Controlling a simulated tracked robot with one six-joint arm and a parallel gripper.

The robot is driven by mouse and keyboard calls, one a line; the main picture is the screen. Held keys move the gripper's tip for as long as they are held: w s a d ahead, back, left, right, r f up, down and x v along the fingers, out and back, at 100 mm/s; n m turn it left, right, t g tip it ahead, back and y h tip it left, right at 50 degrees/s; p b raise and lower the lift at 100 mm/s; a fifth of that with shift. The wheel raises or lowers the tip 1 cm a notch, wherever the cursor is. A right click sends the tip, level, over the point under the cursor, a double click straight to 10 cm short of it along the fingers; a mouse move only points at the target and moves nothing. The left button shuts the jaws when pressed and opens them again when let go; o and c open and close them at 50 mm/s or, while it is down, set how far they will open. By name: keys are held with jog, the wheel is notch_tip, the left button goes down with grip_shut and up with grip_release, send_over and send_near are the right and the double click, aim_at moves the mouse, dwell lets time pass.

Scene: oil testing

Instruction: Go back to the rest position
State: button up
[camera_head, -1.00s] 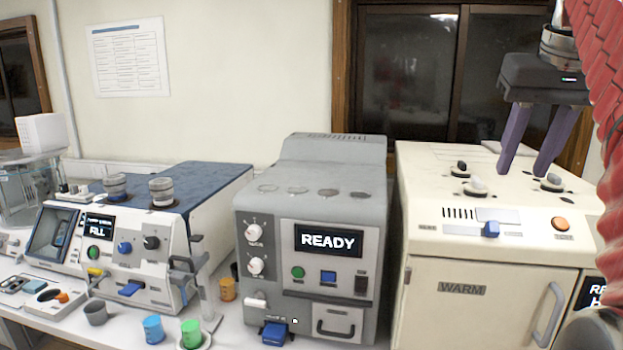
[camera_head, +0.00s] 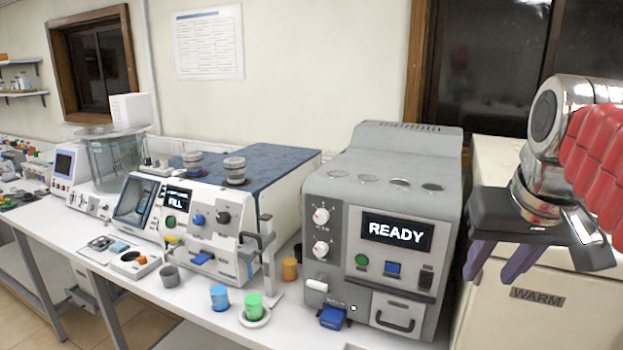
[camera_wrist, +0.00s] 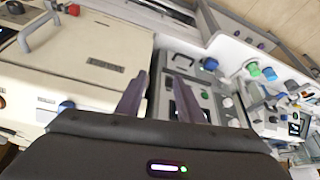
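My gripper (camera_head: 497,270) is at the right of the head view, in front of the cream WARM machine (camera_head: 545,310). Its two purple fingers are apart and nothing is between them. In the wrist view my gripper (camera_wrist: 158,92) also shows open and empty, with the cream machine (camera_wrist: 75,75) at left and the grey READY machine (camera_wrist: 200,85) beyond the fingers. My red-sleeved arm hides part of the cream machine in the head view.
The grey READY machine (camera_head: 330,215) stands left of my gripper. The white FILL machine (camera_head: 205,260) is further left. Blue (camera_head: 219,298), green (camera_head: 253,306), orange (camera_head: 290,269) and grey (camera_head: 169,276) cups stand on the white bench (camera_head: 185,310). A floor strip shows at lower left.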

jog(key=s+a+f+n, duration=0.1)
jog(key=s+a+f, duration=0.1)
jog(key=f, duration=0.4)
jog(key=s+a+f, duration=0.3)
jog(key=a+f, duration=0.2)
jog(key=f, duration=0.2)
jog(key=s+a+f+n+y, duration=0.1)
jog(key=s+a+f, duration=0.1)
jog(key=f, duration=0.4)
jog(key=shift+s+a+f+n+t, duration=0.25)
jog(key=shift+a+f+n+t, duration=0.1)
jog(key=shift+a, duration=0.45)
jog(key=shift+d, duration=0.15)
dwell(0.7)
